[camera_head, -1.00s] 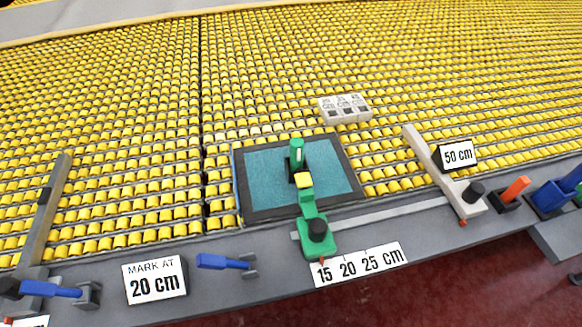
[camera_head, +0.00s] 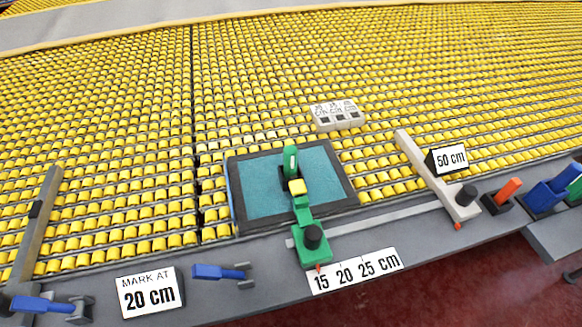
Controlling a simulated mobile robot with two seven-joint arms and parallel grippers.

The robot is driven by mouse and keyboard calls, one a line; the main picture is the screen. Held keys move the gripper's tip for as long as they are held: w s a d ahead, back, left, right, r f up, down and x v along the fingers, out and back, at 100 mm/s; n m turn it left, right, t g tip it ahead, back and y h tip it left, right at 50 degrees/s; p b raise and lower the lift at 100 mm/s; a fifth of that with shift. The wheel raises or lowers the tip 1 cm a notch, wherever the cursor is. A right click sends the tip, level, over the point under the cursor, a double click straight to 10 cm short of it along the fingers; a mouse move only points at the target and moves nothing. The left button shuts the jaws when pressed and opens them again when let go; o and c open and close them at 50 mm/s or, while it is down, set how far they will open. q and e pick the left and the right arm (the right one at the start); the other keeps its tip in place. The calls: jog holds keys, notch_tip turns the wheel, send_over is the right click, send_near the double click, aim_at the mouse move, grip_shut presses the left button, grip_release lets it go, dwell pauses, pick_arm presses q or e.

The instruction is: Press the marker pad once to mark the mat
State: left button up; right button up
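A green marker device (camera_head: 303,210) reaches over the mat from the front rail. It has a yellow pad (camera_head: 297,187), a green upright piece (camera_head: 290,160) and a black knob (camera_head: 313,236). Its red pointer is by the 15 on the scale label (camera_head: 355,270), which reads 15, 20, 25 cm. A sign (camera_head: 150,293) reads "MARK AT 20 cm". I see no mark on the mat. Neither of my grippers is in view.
A beige arm (camera_head: 430,175) with a 50 cm sign (camera_head: 449,159) stands at right. Blue-handled clamps (camera_head: 218,272) line the front ledge. An orange-handled item (camera_head: 507,190) and blue bins (camera_head: 550,190) are at far right.

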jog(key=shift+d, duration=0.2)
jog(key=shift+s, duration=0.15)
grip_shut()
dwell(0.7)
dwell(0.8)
